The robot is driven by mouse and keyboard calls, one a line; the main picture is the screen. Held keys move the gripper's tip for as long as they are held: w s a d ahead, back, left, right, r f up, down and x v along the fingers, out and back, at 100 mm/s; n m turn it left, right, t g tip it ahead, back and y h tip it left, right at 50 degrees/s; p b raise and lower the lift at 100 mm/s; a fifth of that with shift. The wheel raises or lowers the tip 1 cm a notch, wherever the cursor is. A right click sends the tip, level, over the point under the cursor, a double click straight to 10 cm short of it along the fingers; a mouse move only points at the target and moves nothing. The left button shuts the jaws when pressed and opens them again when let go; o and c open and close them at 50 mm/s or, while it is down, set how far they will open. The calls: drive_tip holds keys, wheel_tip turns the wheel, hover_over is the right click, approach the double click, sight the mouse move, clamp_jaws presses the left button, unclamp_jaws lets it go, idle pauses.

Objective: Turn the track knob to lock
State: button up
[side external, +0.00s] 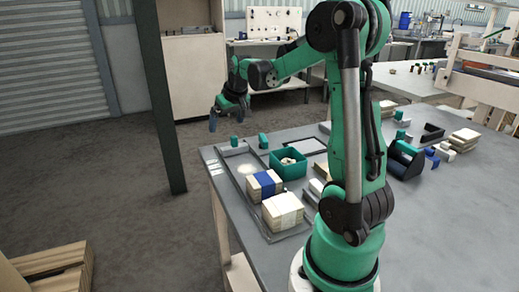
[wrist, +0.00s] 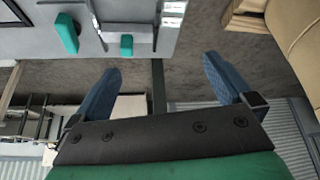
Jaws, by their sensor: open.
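My gripper (side external: 214,116) hangs in the air near the table's far left corner, fingers pointing down. In the wrist view its two blue fingers are spread wide with nothing between them (wrist: 163,66). A small green piece (side external: 234,141) stands at the far end of a shallow grey tray (side external: 228,172); it also shows in the wrist view (wrist: 126,45). A second, larger-looking green piece (side external: 263,141) stands beside it and also shows in the wrist view (wrist: 66,33). I cannot tell which, if either, is the track knob. My gripper is apart from both.
The tray holds wood-coloured stacks, one with a blue band (side external: 264,184) and one with a pale wrap (side external: 283,211). A green open box (side external: 288,165) stands beside it. A dark post (side external: 165,100) rises left of the table (side external: 420,220). Several small items lie at the right.

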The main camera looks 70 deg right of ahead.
drive_tip(key=a+r+n+t, duration=0.1)
drive_tip(key=a+r+n, duration=0.1)
drive_tip(key=a, duration=1.2)
drive_tip(key=shift+s+a+r+n+t+y, duration=0.2)
drive_tip(key=shift+a+r+n+t+y, duration=0.1)
drive_tip(key=shift+n+y, duration=0.1)
drive_tip(key=shift+d, duration=0.4)
drive_tip(key=c, duration=0.5)
drive_tip(key=d+f+m, duration=0.1)
drive_tip(key=d, duration=0.3)
drive_tip(key=d+m+g+h, duration=0.1)
drive_tip(key=d+m, duration=0.1)
drive_tip(key=d, duration=0.3)
drive_tip(key=d+f+m+g, duration=0.1)
drive_tip(key=d, duration=0.4)
drive_tip(key=shift+w+d+f, duration=0.15)
drive_tip(key=shift+d+f, duration=0.05)
drive_tip(key=shift+f, duration=0.1)
drive_tip(key=shift+c, duration=0.9)
drive_tip(key=m+g, duration=0.2)
drive_tip(key=m, duration=0.2)
hover_over(264, 137)
drive_tip(key=s+a, duration=0.1)
drive_tip(key=a, duration=0.1)
drive_tip(key=shift+h, duration=0.4)
wheel_tip(264, 137, down, 6)
drive_tip(key=shift+s+r, duration=0.1)
drive_tip(key=shift+r, duration=0.05)
drive_tip(key=shift+x, duration=2.7)
